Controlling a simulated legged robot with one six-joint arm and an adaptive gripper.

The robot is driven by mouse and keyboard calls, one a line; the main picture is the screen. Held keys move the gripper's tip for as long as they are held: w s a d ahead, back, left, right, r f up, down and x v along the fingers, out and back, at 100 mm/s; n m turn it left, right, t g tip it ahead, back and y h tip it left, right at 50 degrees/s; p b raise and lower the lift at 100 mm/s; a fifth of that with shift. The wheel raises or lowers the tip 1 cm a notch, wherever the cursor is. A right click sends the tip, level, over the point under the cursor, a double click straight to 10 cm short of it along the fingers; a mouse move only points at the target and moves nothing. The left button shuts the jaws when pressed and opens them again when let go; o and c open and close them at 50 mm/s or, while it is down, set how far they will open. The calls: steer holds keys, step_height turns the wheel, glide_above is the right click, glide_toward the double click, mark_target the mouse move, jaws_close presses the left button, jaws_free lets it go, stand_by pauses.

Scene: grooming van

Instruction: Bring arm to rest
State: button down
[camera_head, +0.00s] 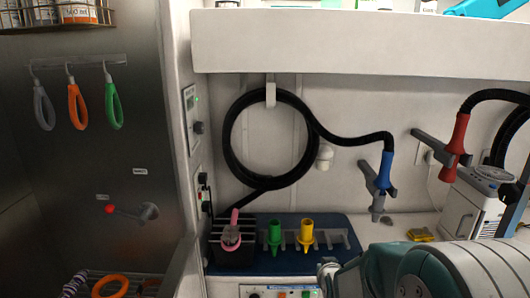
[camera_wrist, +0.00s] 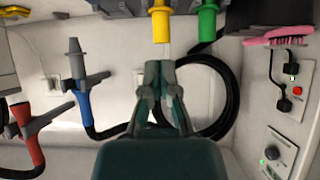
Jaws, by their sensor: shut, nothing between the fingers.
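My arm (camera_head: 420,270) crosses the lower right of the head view, low in front of the counter. In the wrist view, which looks upside down, my gripper (camera_wrist: 161,68) is shut with its fingertips together and nothing between them. Behind it are a yellow nozzle (camera_wrist: 161,24), a green nozzle (camera_wrist: 207,22) and a coiled black hose (camera_wrist: 230,100). In the head view the yellow nozzle (camera_head: 306,234) and green nozzle (camera_head: 274,235) stand in a rack on the blue mat (camera_head: 345,262), left of my arm.
A blue-handled dryer (camera_head: 383,172) and a red-handled one (camera_head: 459,138) hang on the wall. A pink brush (camera_head: 233,222) stands in a dark holder at the counter's left. A white device (camera_head: 470,205) stands right. A shelf (camera_head: 360,40) overhangs the counter.

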steer(key=s+r+g, duration=0.2)
steer(key=s+r, duration=0.2)
steer(key=s, duration=0.6)
steer(key=s+r+g, duration=0.2)
steer(key=s+r, duration=0.2)
steer(key=s, duration=0.5)
steer(key=s+r+g, duration=0.1)
steer(key=s+r, duration=0.3)
steer(key=s, duration=0.6)
steer(key=shift+s+r+g, duration=0.35)
steer(key=shift+r+g, duration=0.05)
